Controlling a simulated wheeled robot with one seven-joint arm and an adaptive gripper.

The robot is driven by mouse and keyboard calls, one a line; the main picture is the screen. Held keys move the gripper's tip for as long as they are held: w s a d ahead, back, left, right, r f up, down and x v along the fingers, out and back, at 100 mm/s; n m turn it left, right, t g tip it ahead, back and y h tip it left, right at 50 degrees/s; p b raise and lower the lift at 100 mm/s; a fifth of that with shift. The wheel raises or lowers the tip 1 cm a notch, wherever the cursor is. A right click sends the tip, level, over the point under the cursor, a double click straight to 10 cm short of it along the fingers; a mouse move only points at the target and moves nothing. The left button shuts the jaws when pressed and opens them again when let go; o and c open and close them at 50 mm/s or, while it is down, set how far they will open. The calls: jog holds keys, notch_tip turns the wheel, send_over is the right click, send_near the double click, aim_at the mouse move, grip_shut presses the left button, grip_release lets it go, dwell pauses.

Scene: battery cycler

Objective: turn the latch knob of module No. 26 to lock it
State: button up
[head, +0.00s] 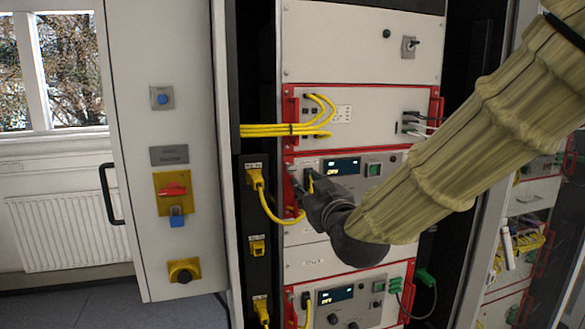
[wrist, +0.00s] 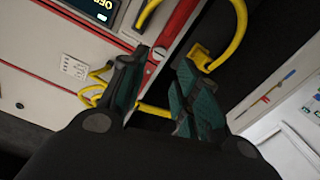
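My gripper (head: 303,187) is at the left red edge of the middle module (head: 342,168), whose display reads OFF. In the wrist view my gripper (wrist: 160,82) has its two dark-green-padded fingers apart with a gap between them. A small round silver latch knob with a slot (wrist: 159,53) shows on the red edge strip just beyond the gap, nearer the left finger. I see no clear contact. The slot's exact angle is hard to read. No number 26 is legible. In the head view my gripper and arm hide part of the module front and the knob.
Yellow cables (head: 285,130) run across the module above, and a yellow plug (head: 254,178) with a looping cable is close left of my gripper. A similar module (head: 335,295) is below. A grey door panel (head: 160,80) with switches stands open at left.

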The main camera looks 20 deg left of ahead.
aim_at(292, 170)
jog(key=p+x, duration=0.1)
jog(key=x, duration=0.2)
jog(key=p+x, duration=0.2)
jog(key=x, duration=0.2)
jog(key=r+p+x, duration=0.1)
jog(key=p+x, duration=0.1)
jog(key=x, duration=0.2)
jog(key=shift+s, duration=0.1)
jog(key=shift+c, duration=0.4)
jog(key=shift+f, duration=0.1)
grip_shut()
